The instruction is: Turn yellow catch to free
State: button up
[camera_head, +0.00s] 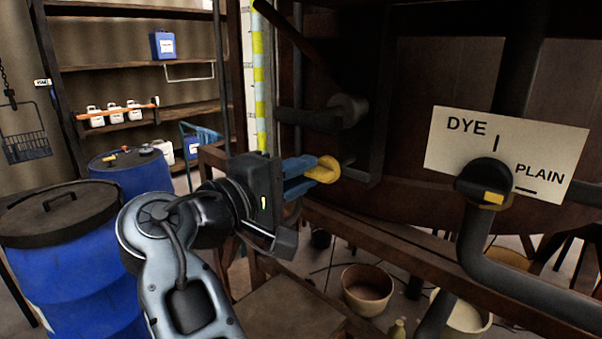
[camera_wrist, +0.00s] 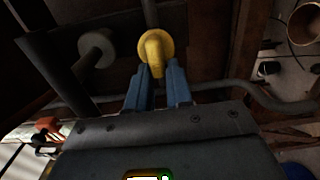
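The yellow catch (camera_head: 326,170) is a round yellow disc with a short stubby lever, on the dark framework of the vat. In the wrist view the yellow catch (camera_wrist: 155,46) is just beyond my fingertips, its lever pointing down toward me. My gripper (camera_head: 308,173) has two blue fingers reaching to the catch from the left. In the wrist view my gripper (camera_wrist: 159,70) has its fingertips on either side of the lever, with the lever filling the narrow gap. The fingertips partly hide the lever's sides.
A dark round-ended bar (camera_head: 348,110) juts out just above the catch. A DYE/PLAIN sign (camera_head: 545,145) with a black valve knob (camera_head: 484,178) is at the right. A wooden rail (camera_head: 390,246) runs below. Blue drums (camera_head: 75,265) stand at the left.

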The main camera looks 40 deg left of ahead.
jog(key=o, duration=0.3)
jog(key=shift+o, duration=0.2)
jog(key=s+b, duration=0.2)
jog(key=s, duration=0.5)
jog(key=shift+s+a, duration=0.3)
jog(key=shift+s, duration=0.05)
